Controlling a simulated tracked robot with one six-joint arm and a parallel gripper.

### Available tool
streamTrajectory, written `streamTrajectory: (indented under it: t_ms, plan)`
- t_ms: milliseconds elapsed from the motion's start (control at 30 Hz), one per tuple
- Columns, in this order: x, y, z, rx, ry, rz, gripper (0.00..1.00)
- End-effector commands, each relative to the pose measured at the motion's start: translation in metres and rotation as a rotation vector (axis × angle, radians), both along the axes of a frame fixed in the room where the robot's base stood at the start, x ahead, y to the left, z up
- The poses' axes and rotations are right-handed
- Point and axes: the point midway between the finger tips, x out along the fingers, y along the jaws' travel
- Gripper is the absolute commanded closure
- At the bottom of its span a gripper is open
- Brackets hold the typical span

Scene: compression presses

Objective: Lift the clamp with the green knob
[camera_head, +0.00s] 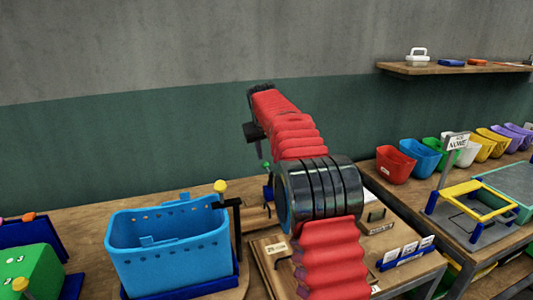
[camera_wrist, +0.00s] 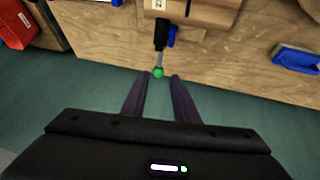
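The clamp with the green knob (camera_wrist: 158,72) shows in the wrist view, its dark bar (camera_wrist: 161,36) running up from the knob beside a wooden block. My gripper (camera_wrist: 160,76) is open there, its two dark fingers apart, with the knob between or just beyond the fingertips. I cannot tell the depth between them. In the head view the green knob (camera_head: 265,167) shows small, left of my red arm, with a dark and blue part below it. My arm hides the rest of the clamp, and the fingers are not clear there.
A blue basket (camera_head: 165,250) stands at left, with a yellow-knobbed clamp (camera_head: 220,187) at its right side. A green box (camera_head: 30,272) is far left. At right are coloured bins (camera_head: 393,168), a yellow frame (camera_head: 470,195) and a label sign (camera_head: 456,143). A wall stands behind.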

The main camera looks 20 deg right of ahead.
Motion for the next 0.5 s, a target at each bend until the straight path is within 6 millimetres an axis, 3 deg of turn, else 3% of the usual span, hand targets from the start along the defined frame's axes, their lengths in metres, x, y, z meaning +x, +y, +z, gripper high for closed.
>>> streamTrajectory:
  t_ms: [267, 400, 500]
  plan:
    - [-0.009, 0.005, 0.008, 0.004, -0.003, 0.004, 0.91]
    - [-0.028, 0.015, 0.022, 0.012, -0.005, 0.009, 1.00]
    - [-0.048, 0.024, 0.034, 0.019, -0.007, 0.015, 1.00]
